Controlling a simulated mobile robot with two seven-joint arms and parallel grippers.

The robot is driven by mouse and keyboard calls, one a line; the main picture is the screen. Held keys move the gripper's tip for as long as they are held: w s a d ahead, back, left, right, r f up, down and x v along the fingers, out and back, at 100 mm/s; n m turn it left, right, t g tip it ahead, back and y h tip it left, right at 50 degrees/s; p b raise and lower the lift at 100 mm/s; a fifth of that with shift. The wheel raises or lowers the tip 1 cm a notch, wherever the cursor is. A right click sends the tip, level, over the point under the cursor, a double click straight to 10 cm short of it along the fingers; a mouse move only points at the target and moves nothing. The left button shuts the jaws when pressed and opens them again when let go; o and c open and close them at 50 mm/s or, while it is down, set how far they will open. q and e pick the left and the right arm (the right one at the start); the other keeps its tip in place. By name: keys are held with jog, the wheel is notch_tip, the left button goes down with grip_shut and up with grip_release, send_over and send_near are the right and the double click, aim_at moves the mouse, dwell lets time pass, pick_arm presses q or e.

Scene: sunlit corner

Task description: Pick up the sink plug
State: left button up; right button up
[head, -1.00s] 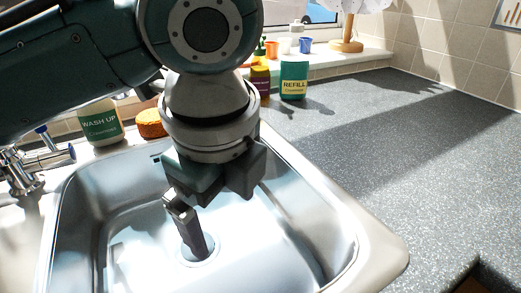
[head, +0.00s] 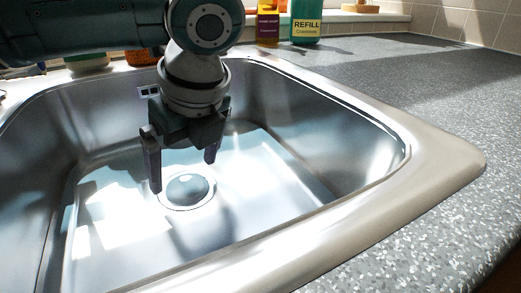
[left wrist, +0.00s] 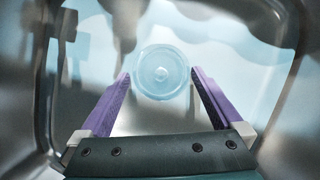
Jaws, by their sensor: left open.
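The sink plug (head: 187,187) is a round, shiny disc lying at the drain on the floor of the steel sink, inside a pale ring. It also shows in the left wrist view (left wrist: 161,73) as a pale disc with a small round centre, between and just beyond the purple finger tips. My left gripper (head: 183,175) points down into the sink, open and empty, its fingers above and to either side of the plug. In the left wrist view, its two fingers (left wrist: 160,76) stand wide apart. My right gripper is not in view.
The sink rim (head: 440,160) and steep walls surround my left gripper. Grey speckled worktop (head: 450,90) lies clear to the right. A green refill bottle (head: 306,27) and an amber bottle (head: 268,24) stand behind the sink.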

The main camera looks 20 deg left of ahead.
aim_at(184, 177)
pick_arm(q)
jog(key=b+x, duration=0.1)
jog(key=x, duration=0.2)
jog(key=shift+a+f, duration=0.1)
jog(key=shift+f, duration=0.2)
jog(key=shift+c, duration=0.2)
jog(key=c, duration=1.2)
jog(key=shift+r, duration=0.15)
